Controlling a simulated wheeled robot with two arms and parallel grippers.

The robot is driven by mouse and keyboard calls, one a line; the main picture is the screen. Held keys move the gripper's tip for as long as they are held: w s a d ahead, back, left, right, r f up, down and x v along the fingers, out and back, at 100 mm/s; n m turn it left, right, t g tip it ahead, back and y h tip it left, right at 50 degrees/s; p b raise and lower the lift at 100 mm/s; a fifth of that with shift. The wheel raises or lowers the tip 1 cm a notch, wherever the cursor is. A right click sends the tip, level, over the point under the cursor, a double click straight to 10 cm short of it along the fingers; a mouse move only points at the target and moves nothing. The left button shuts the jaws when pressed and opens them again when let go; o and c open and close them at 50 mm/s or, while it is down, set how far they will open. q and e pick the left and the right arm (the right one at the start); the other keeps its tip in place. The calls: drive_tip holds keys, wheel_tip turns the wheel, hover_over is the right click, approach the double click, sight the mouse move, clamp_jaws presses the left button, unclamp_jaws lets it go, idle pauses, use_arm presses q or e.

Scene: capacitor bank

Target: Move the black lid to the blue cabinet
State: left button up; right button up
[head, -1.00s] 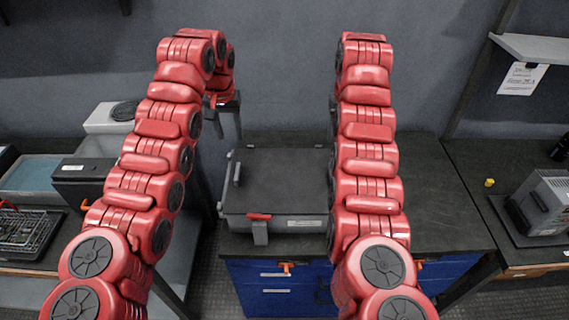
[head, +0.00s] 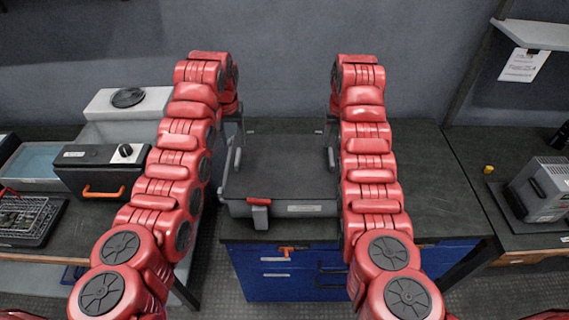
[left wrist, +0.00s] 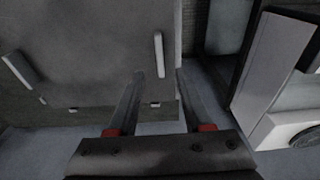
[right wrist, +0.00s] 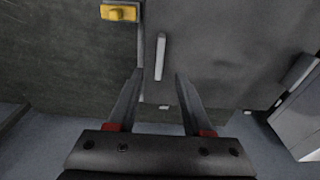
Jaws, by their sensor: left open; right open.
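The black lid (head: 282,165) is a flat dark panel on top of a grey box (head: 310,211), which stands on the dark counter above the blue cabinet (head: 290,283). The lid has an upright grey bar handle at its left (head: 237,160) and right (head: 331,156) sides. My left gripper (head: 237,128) is open near the left handle's far end; the lid lies beneath its fingers in the left wrist view (left wrist: 90,45). My right gripper (right wrist: 158,82) is open, with the right handle (right wrist: 160,57) just ahead between its fingertips' lines. Neither visibly touches a handle.
A black case with an orange handle (head: 92,170) and a blue tray (head: 35,165) are on the left bench. A grey unit (head: 540,190) stands on the right bench. A red latch (head: 258,201) sits on the box front.

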sight(237, 156)
use_arm(q)
drive_tip(key=f, duration=0.5)
drive_tip(key=w+f, duration=0.1)
drive_tip(key=f, duration=0.2)
drive_tip(key=shift+d, duration=0.1)
use_arm(e)
drive_tip(key=f, duration=0.5)
drive_tip(key=w+f, duration=0.1)
drive_tip(key=f, duration=0.1)
drive_tip(key=shift+f, duration=0.4)
use_arm(q)
drive_tip(key=shift+f, duration=0.2)
use_arm(e)
drive_tip(key=shift+f, duration=0.25)
use_arm(q)
clamp_jaws()
use_arm(e)
clamp_jaws()
